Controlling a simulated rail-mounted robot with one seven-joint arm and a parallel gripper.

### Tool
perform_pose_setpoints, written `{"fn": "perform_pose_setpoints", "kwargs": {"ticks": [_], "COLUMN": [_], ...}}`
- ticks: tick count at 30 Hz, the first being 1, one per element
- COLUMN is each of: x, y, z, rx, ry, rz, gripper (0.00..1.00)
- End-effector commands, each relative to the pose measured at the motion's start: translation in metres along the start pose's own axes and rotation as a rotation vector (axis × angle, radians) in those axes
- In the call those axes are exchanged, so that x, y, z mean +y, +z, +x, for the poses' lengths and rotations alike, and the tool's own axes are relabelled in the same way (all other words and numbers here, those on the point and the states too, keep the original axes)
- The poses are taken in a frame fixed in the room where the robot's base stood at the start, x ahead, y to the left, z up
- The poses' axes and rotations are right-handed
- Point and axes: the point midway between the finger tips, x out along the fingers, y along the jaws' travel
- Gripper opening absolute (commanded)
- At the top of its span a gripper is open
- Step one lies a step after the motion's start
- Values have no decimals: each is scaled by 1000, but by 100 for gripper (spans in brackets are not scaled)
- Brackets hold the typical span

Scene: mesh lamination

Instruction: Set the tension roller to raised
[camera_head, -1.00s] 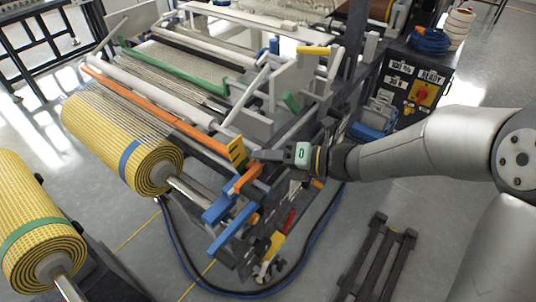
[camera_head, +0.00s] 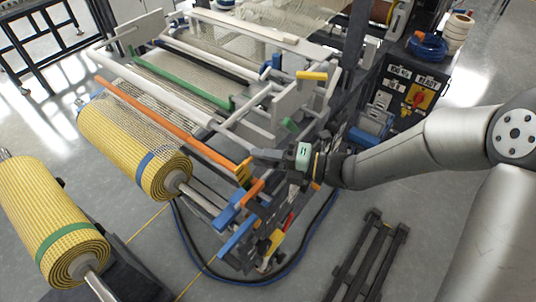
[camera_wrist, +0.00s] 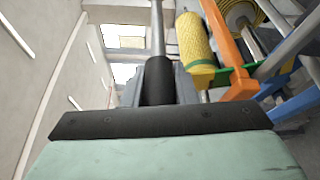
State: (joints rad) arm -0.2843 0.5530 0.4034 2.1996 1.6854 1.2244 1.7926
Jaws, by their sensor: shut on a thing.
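The fingers hide the grip in the head view. A long orange bar (camera_head: 170,122) crosses the machine front behind the mesh roll. An orange handle (camera_head: 252,191) sits just below my gripper. No label shows which part is the tension roller.
A yellow mesh roll (camera_head: 125,150) is mounted at the machine front, and another (camera_head: 50,205) stands at the lower left. Blue arms (camera_head: 237,236) project below my gripper. A control box (camera_head: 412,88) stands at the back right. A dark floor frame (camera_head: 368,255) lies at the lower right.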

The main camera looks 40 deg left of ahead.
Motion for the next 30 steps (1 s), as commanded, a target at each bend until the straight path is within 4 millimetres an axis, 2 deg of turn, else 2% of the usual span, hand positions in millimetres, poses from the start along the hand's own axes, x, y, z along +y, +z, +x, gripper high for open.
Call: {"fn": "perform_pose_setpoints", "kwargs": {"ticks": [1,2,4,20,25,30], "x": [1,1,1,-1,-3,-3], "y": [1,1,1,0,0,1], "z": [0,0,0,-5,-31,-72], "rx": [-3,-3,-2,-3,-5,-8], "ry": [3,3,2,-1,-3,-3], "rz": [-2,-2,-2,0,-1,-2], "gripper": [0,28,47,47,47,47]}}
